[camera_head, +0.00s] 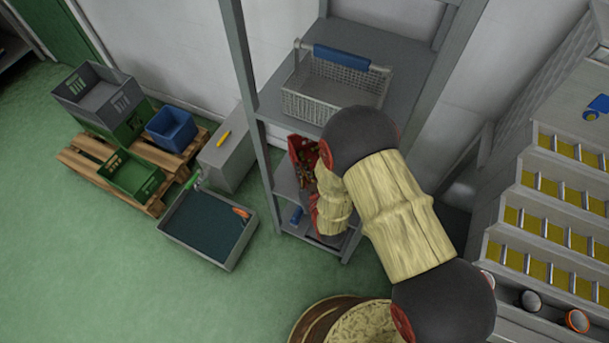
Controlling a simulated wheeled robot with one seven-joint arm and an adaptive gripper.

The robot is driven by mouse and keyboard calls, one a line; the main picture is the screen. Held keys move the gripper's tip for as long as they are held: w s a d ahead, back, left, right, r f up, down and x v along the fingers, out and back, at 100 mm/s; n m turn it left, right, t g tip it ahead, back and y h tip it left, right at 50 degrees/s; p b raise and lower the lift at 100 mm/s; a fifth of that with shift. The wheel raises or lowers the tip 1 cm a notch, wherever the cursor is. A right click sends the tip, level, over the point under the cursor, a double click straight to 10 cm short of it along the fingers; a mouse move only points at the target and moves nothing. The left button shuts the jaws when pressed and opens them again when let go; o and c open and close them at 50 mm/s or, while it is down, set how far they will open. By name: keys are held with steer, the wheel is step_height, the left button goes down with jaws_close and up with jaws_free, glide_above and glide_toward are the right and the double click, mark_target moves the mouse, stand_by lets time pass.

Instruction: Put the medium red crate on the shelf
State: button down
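A red crate (299,151) with small mixed-colour contents shows in part at a middle level of the grey shelf (401,60), left of my arm. My arm hides much of it, so its size and how it rests cannot be told. My arm crosses the shelf's front, with a forward link reaching down close beside the crate. My gripper is not visible; it is hidden behind my own arm links or out of the picture. I cannot tell whether it touches the crate.
A wire basket with a blue handle (341,54) stands on the shelf's upper board. Left are a pallet (87,165) with grey, green and blue crates, a grey block and a dark-filled tub (240,258). A round woven container (360,325) stands below; stepped racks are right. Left floor is clear.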

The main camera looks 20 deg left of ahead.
steer(key=shift+f+b, duration=0.7)
steer(key=shift+f, duration=1.1)
steer(key=shift+f, duration=0.15)
steer(key=c, duration=2)
jaws_free()
steer(key=shift+c, duration=0.2)
steer(key=shift+s, duration=0.1)
steer(key=p+v, duration=0.3)
steer(key=v, duration=0.8)
steer(key=shift+d, duration=0.1)
steer(key=shift+s+d+r, duration=0.2)
steer(key=shift+s+r, duration=0.05)
